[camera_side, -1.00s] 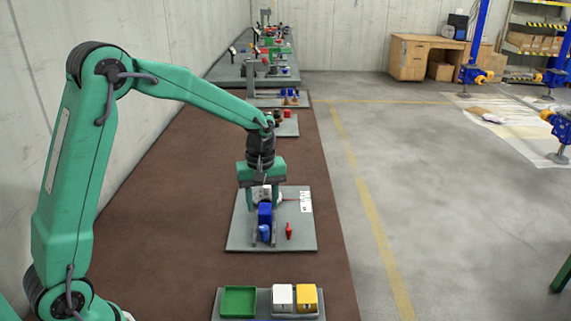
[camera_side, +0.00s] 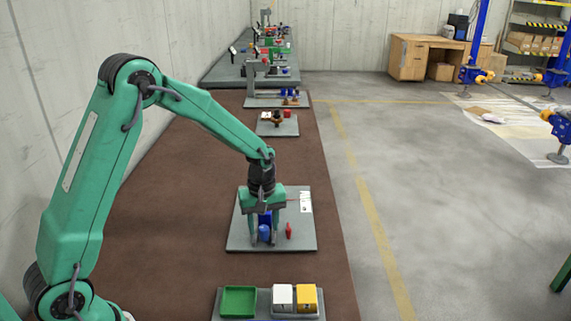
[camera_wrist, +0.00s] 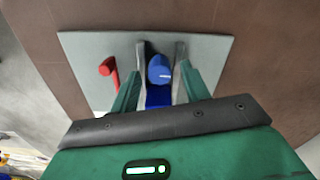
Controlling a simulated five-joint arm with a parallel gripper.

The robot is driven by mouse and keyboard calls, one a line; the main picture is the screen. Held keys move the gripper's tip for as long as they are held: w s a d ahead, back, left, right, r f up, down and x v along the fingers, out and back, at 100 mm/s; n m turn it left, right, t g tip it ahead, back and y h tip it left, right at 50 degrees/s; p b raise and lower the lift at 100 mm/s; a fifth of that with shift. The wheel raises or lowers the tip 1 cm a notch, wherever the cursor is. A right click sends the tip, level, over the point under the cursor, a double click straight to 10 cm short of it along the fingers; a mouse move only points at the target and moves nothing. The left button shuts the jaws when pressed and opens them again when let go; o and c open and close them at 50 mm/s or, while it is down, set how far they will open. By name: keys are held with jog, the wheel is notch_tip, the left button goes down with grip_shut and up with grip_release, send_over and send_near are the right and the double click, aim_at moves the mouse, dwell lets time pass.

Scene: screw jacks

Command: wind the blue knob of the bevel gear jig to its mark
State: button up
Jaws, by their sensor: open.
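The bevel gear jig stands on a grey plate (camera_side: 300,241) on the brown surface. Its blue knob (camera_side: 264,233) shows low at the front of the jig, and in the wrist view (camera_wrist: 159,68) its round end lies between my fingers. A blue block (camera_side: 265,216) is behind the knob, mostly covered by my gripper. My gripper (camera_side: 264,238) points down and is open, with one finger on each side of the knob. In the wrist view (camera_wrist: 161,62) a small gap shows beside the knob; contact is not clear. The mark cannot be made out.
A red peg-like part (camera_side: 289,230) stands on the plate right of my gripper; it also shows in the wrist view (camera_wrist: 108,69). A white label (camera_side: 306,202) lies behind it. In front are a green tray (camera_side: 239,301), a white block (camera_side: 282,297) and a yellow block (camera_side: 306,297).

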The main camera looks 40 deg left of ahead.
jog(key=c, duration=1)
